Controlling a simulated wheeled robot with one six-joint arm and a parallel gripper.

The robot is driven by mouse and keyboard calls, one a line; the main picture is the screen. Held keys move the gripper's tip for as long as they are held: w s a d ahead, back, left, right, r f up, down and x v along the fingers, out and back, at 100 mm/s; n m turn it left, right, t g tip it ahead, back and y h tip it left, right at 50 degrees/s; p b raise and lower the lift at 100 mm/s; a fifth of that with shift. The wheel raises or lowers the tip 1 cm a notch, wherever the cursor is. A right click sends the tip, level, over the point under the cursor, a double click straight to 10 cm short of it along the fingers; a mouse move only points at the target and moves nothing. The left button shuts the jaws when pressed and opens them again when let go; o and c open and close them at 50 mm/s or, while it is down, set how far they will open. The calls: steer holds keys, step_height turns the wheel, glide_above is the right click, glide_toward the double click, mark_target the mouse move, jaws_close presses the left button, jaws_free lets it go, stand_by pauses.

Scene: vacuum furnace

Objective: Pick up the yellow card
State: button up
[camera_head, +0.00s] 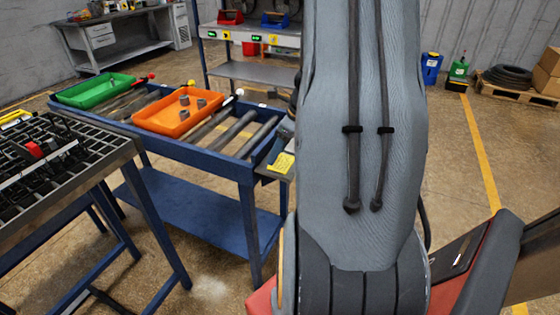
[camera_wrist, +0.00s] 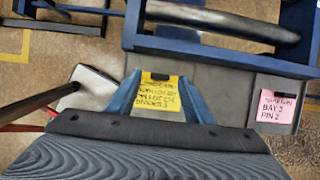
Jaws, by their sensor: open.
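The yellow card (camera_wrist: 157,103) has dark handwriting and a small dark mark at its top edge. It lies against a grey panel at the end of the blue cart. In the head view the yellow card (camera_head: 281,163) shows at the cart's right corner, just left of my arm. My gripper (camera_wrist: 158,80) is open, with its blue fingers on either side of the card in the wrist view. I cannot tell whether the fingers touch it.
A pink card (camera_wrist: 277,104) with writing is on the same grey panel, to the right. The blue cart (camera_head: 215,165) carries metal rods, a green tray (camera_head: 95,90) and an orange tray (camera_head: 178,112) with several grey cylinders. A grated table (camera_head: 120,150) stands at left.

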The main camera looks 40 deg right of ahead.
steer(key=shift+w+a+f, duration=0.1)
steer(key=shift+w+f, duration=0.1)
steer(key=shift+f, duration=0.25)
steer(key=c, duration=1.1)
